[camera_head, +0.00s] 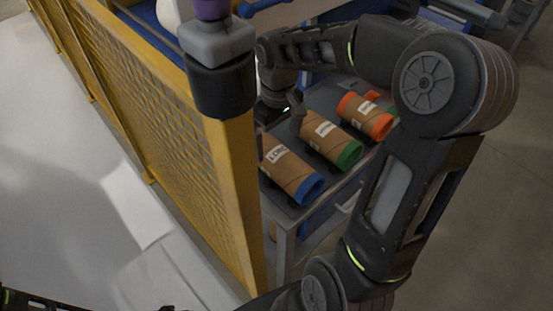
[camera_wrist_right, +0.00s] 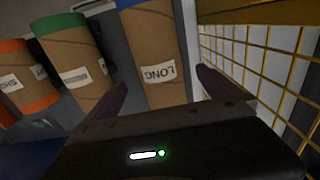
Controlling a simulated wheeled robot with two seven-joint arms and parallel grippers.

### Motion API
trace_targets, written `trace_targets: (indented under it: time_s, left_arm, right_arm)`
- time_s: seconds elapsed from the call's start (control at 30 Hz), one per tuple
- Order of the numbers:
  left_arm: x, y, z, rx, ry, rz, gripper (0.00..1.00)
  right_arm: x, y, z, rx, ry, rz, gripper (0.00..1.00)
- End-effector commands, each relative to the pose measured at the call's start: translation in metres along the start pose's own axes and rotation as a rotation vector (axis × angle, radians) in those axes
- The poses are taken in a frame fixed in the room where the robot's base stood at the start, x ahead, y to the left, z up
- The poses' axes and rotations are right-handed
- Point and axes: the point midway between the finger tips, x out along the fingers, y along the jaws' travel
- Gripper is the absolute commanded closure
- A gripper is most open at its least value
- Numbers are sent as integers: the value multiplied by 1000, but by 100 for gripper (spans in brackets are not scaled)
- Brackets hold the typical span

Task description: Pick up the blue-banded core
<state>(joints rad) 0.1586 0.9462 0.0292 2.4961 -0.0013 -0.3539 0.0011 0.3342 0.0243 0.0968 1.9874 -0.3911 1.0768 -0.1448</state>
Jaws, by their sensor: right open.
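The blue-banded core (camera_head: 291,176) is a brown cardboard tube with a blue end and a white label. It lies on a grey cart top, nearest the yellow fence. In the right wrist view the same core (camera_wrist_right: 155,52) shows its label reading LONG, with a bit of blue at the top edge. My right gripper (camera_wrist_right: 162,90) is open, one finger to each side of this core in the picture. I cannot tell the gap in depth. In the head view my right gripper (camera_head: 285,108) is partly hidden behind its arm, near the cores' far ends. My left gripper is not visible.
A green-banded core (camera_head: 331,139) and an orange-banded core (camera_head: 366,117) lie beside it on the cart (camera_head: 282,221). A yellow mesh fence (camera_head: 160,120) with a post stands close on the left. Grey floor (camera_head: 480,230) is free at right.

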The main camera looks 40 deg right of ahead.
Motion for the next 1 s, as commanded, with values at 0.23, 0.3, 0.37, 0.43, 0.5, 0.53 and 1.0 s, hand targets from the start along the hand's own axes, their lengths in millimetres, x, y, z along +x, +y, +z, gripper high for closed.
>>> trace_targets:
  time_s: [0.23, 0.3, 0.37, 0.43, 0.5, 0.53, 1.0]
  left_arm:
    - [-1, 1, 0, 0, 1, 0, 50]
    - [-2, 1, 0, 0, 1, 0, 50]
    - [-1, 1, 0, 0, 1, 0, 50]
    - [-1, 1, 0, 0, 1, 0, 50]
    - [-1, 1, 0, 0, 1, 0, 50]
    - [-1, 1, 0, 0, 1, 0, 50]
    - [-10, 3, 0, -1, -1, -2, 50]
  right_arm:
    - [23, 0, 1, 0, -4, 0, 0]
    - [26, 0, 0, 0, -2, 0, 0]
    - [26, 0, 0, 0, -1, 0, 0]
    - [26, 0, 0, 0, -1, 0, 0]
    - [26, 0, 0, 0, -1, 0, 0]
    - [26, 0, 0, 0, -1, 0, 0]
    - [75, 2, -1, 0, -3, -1, 0]
